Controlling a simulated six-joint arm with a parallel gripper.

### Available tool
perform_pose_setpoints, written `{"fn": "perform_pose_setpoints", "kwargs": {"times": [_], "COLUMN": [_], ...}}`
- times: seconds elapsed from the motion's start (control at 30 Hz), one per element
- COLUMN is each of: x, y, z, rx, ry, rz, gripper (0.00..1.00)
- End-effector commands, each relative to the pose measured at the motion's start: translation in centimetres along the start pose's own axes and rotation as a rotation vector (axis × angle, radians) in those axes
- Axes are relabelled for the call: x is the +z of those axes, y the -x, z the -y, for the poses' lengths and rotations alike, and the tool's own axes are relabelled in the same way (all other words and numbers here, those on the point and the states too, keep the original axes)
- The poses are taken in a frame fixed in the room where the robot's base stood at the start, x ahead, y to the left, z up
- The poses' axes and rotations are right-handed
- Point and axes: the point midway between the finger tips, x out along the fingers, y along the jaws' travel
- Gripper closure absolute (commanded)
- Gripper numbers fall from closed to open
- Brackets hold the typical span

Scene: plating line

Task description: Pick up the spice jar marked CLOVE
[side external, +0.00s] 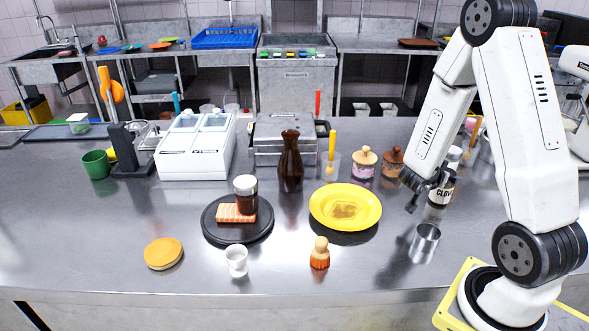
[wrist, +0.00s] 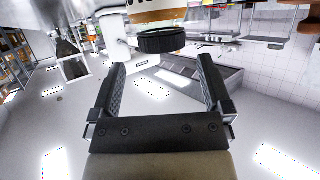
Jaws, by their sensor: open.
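The spice jar marked CLOVE (side external: 441,192) stands on the steel counter at the right, with a dark cap and a pale label with black letters, partly hidden by my gripper. My gripper (side external: 421,192) is just left of the jar in the side view, apart or touching I cannot tell. In the wrist view my gripper (wrist: 162,72) is open, with nothing between its two fingers. A jar with a black lid (wrist: 162,40) shows beyond the fingertips there, its label cut off by the top edge.
A metal cup (side external: 424,243) stands in front of the jar. A yellow plate (side external: 345,222) lies to the left. Another jar (side external: 454,157) is close behind CLOVE.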

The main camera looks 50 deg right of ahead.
Motion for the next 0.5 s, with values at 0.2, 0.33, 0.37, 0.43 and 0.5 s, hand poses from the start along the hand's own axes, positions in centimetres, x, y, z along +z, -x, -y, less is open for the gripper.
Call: {"fn": "perform_pose_setpoints", "kwargs": {"times": [0.2,0.33,0.37,0.43,0.5], "x": [0.1,0.1,0.0,0.0,0.0], "y": [-1.9,-3.5,-3.7,-4.3,-4.7], "z": [0.1,0.2,0.2,0.2,0.2], "rx": [0.004,0.004,0.003,0.003,0.002], "ry": [-0.001,-0.001,-0.001,-0.001,0.000], "rz": [0.001,0.002,0.001,0.001,0.001], "gripper": [0.00,0.00,0.00,0.00,0.00]}}
